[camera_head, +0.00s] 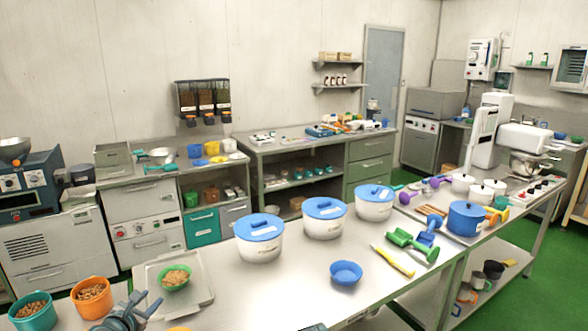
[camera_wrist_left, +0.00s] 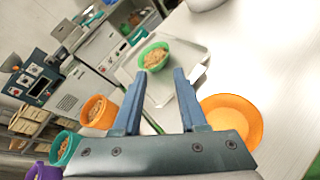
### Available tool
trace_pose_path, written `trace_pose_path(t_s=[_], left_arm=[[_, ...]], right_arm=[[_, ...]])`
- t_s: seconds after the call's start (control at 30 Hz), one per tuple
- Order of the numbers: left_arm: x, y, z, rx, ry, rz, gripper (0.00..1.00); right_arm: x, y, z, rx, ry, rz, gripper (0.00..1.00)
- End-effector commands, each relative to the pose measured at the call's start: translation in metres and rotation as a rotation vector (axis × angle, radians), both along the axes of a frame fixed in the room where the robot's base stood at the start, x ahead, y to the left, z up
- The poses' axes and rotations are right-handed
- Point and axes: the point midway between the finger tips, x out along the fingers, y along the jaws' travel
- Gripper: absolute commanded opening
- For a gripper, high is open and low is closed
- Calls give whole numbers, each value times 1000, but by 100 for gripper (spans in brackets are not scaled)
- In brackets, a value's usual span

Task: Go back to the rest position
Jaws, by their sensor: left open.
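My left gripper (camera_head: 138,312) is at the lower left of the head view, above the near table. In the left wrist view its two fingers (camera_wrist_left: 158,88) are apart with nothing between them. Past the fingertips, a green bowl of nuts (camera_wrist_left: 153,57) sits on a metal tray (camera_wrist_left: 190,90). The bowl also shows in the head view (camera_head: 175,281), on the same tray (camera_head: 203,293). An orange bowl (camera_wrist_left: 232,118) is beside the right finger in the wrist view. My right gripper is not recognisable in either view.
A teal tub (camera_head: 33,310) and an orange tub (camera_head: 92,297) with contents stand left of my left gripper. Blue-lidded white pots (camera_head: 260,245), a blue bowl (camera_head: 346,273) and a yellow-handled tool (camera_head: 394,262) are farther right. The front middle of the table is mostly clear.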

Motion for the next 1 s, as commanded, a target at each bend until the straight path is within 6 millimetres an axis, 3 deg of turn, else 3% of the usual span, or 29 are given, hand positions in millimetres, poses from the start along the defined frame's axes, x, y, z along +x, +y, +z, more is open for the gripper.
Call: trace_pose_path(t_s=[0.1, 0.27, 0.57, 0.83, 1.0], left_arm=[[1, -3, -1, 6, 4, -9, 42], [3, -23, -9, 78, 37, -86, 42], [5, -77, -32, 269, 117, -301, 42], [-10, -168, -75, 625, 227, -725, 42], [-50, -247, -118, 1008, 291, -1229, 42]], right_arm=[[0, 0, 0, 0, 0, 0, 60], [0, 0, -1, 0, 0, 0, 60], [0, 0, -4, 0, 0, 0, 60], [0, 0, -9, 0, 0, 0, 60], [0, 0, -15, 0, 0, 0, 60]])
